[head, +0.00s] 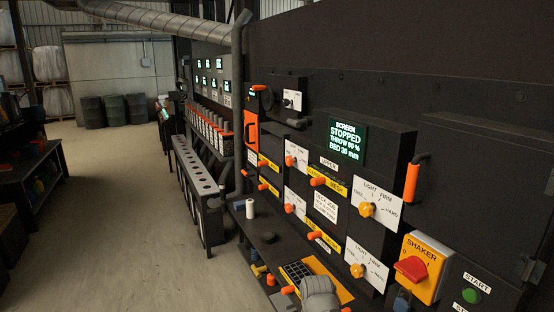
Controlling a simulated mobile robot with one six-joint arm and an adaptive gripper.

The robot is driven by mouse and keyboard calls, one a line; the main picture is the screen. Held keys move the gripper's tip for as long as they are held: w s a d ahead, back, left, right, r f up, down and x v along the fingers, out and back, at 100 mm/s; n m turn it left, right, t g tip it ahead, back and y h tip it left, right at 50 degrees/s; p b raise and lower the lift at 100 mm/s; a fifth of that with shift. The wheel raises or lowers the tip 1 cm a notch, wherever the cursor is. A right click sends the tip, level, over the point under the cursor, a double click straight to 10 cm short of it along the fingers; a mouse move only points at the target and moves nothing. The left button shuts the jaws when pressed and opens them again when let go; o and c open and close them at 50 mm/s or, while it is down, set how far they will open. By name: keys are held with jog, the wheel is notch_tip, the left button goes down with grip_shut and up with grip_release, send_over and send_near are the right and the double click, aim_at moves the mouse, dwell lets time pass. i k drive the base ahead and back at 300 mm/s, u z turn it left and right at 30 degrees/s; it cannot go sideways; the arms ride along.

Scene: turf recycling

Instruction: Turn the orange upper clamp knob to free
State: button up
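The upper clamp knob (366,209) is yellow-orange and sits on a white dial plate (382,221) on the dark panel, right of centre. The plate is lettered with a left-hand word that looks like FREE, then LIGHT, FIRM and HARD around the knob. The knob is too small to tell which word it points at. A similar lower knob (357,271) sits on a second white plate (371,258) below it.
A screen (348,139) reads STOPPED. An orange handle (412,181) sticks out right of the upper dial. A yellow SHAKER box (424,266) with a red switch stands at lower right. Open floor (115,220) is at left.

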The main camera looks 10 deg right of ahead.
aim_at(289, 160)
jog(key=i, duration=1.1)
jog(key=z, duration=0.1)
